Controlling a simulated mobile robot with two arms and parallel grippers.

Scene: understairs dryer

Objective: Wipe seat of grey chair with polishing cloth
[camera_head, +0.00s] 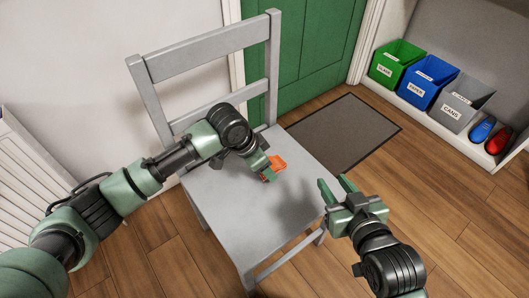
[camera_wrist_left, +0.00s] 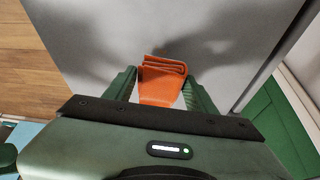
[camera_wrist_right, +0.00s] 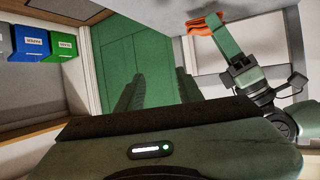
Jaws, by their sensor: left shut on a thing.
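The grey chair (camera_head: 240,213) stands in the middle of the head view, its backrest at the far left side. The orange folded polishing cloth (camera_head: 276,166) is at the chair seat. My left gripper (camera_head: 268,173) is shut on the cloth; in the left wrist view the cloth (camera_wrist_left: 162,82) sits between its two fingers (camera_wrist_left: 160,92), over the grey seat. I cannot tell if the cloth touches the seat. My right gripper (camera_head: 335,190) is open and empty by the seat's right edge. In the right wrist view its fingers (camera_wrist_right: 157,90) are apart, and the cloth (camera_wrist_right: 203,24) shows in the left gripper.
A dark doormat (camera_head: 343,130) lies on the wooden floor before a green door (camera_head: 318,45). Green (camera_head: 397,63), blue (camera_head: 427,82) and grey (camera_head: 461,103) bins stand on a low ledge at the right, beside blue and red shoes (camera_head: 498,139). A white slatted panel (camera_head: 25,175) is at the left.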

